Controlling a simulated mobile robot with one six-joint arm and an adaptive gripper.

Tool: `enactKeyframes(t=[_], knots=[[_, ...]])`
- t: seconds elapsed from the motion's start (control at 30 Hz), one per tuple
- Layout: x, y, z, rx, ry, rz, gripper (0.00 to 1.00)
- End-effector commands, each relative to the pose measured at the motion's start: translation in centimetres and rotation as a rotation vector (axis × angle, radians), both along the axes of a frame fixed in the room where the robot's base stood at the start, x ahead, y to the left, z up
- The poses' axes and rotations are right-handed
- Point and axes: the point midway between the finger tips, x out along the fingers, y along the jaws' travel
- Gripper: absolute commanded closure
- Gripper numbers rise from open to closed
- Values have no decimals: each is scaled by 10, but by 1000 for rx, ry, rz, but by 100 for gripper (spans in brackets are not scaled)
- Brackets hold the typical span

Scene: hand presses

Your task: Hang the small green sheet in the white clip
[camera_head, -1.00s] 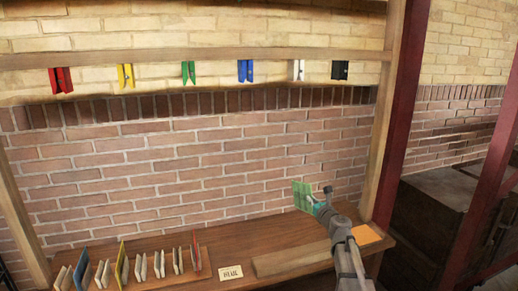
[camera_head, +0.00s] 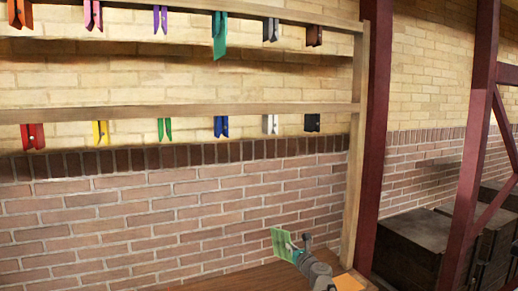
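The small green sheet (camera_head: 282,243) is in my gripper (camera_head: 299,254) at the bottom of the view, in front of the brick wall. The fingers are small here, but the sheet stays up at their end, above the bench. The white clip (camera_head: 270,124) hangs from the lower wooden rail, between the blue clip (camera_head: 221,126) and the black clip (camera_head: 312,122). Nothing shows in the white clip. The sheet is well below it and apart from it.
The lower rail (camera_head: 180,111) also bears red (camera_head: 33,136), yellow (camera_head: 101,132) and green (camera_head: 165,129) clips. An upper rail holds more clips, including a teal one (camera_head: 219,38). A wooden post (camera_head: 354,180) stands right of the rails. The wall space between sheet and clips is free.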

Motion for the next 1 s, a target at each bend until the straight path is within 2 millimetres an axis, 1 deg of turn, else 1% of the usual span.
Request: enactKeyframes(t=[0.5, 0.67, 0.87, 1.0], knots=[[0, 0, 0, 0, 0, 0, 100], [-1, 0, 5, 1, -3, 1, 100], [-4, 0, 22, 8, -17, 6, 100], [-7, 0, 43, 15, -35, 12, 100]])
